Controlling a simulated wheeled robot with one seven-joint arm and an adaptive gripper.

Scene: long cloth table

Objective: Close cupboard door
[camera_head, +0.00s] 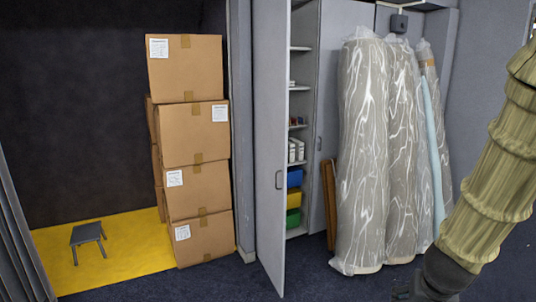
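The cupboard door (268,120) is a tall grey panel that stands open, swung out toward me, with a dark handle (279,180) near its right edge. Right of it, the open cupboard shows pale shelves (300,88) with small items, a blue bin (295,177), a yellow bin (294,199) and a green bin (293,218). Another grey door panel (335,70) stands right of the opening, partly hidden by wrapped rolls. My gripper (415,292) is dark, low at the right, well apart from the door. Its fingers are partly cut off by the bottom edge.
Tall plastic-wrapped rolls (362,160) stand right of the cupboard, between it and my arm. A brown board (329,205) leans beside them. Stacked cardboard boxes (195,135) and a small grey stool (87,236) are at left on yellow floor. Dark blue carpet (320,275) in front is clear.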

